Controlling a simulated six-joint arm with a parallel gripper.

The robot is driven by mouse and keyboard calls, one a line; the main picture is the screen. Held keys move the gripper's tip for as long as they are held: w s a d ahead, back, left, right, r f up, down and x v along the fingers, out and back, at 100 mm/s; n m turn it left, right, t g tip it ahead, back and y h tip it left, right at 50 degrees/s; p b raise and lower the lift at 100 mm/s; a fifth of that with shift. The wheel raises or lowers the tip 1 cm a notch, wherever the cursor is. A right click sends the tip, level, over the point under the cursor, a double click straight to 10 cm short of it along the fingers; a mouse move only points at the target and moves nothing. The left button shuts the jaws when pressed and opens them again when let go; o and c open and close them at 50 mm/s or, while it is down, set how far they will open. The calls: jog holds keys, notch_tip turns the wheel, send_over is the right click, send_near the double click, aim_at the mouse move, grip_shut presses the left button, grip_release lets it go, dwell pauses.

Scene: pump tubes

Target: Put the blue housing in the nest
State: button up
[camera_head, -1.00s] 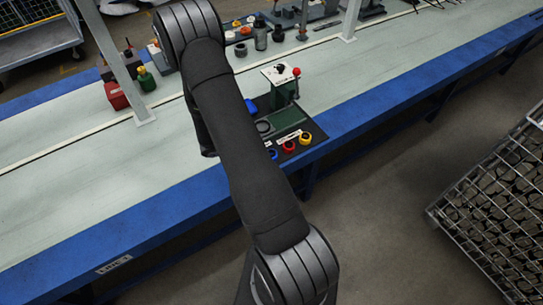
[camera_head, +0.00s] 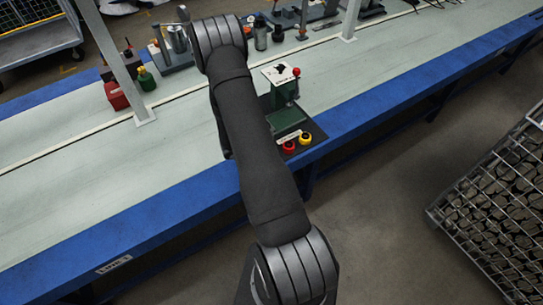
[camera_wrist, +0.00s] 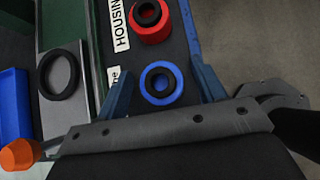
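The blue housing (camera_wrist: 144,84), a short ring with a dark centre, sits on the dark board in the wrist view. My gripper (camera_wrist: 165,74) is open, with one blue finger on each side of the housing and visible gaps between. I cannot tell how far the fingertips are above the board. In the head view my arm hides the gripper and the blue housing. A black ring (camera_wrist: 42,75), perhaps the nest, lies at the left of the wrist view. The green press (camera_head: 285,93) with a red knob stands on the board in the head view.
A red housing (camera_wrist: 152,34) sits close beyond the blue one; a yellow housing (camera_head: 305,139) is beside it in the head view. A blue tray (camera_wrist: 12,105) and an orange knob (camera_wrist: 19,154) are at the wrist view's left.

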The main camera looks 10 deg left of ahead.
jog(key=c, duration=0.9)
jog(key=shift+r, duration=0.1)
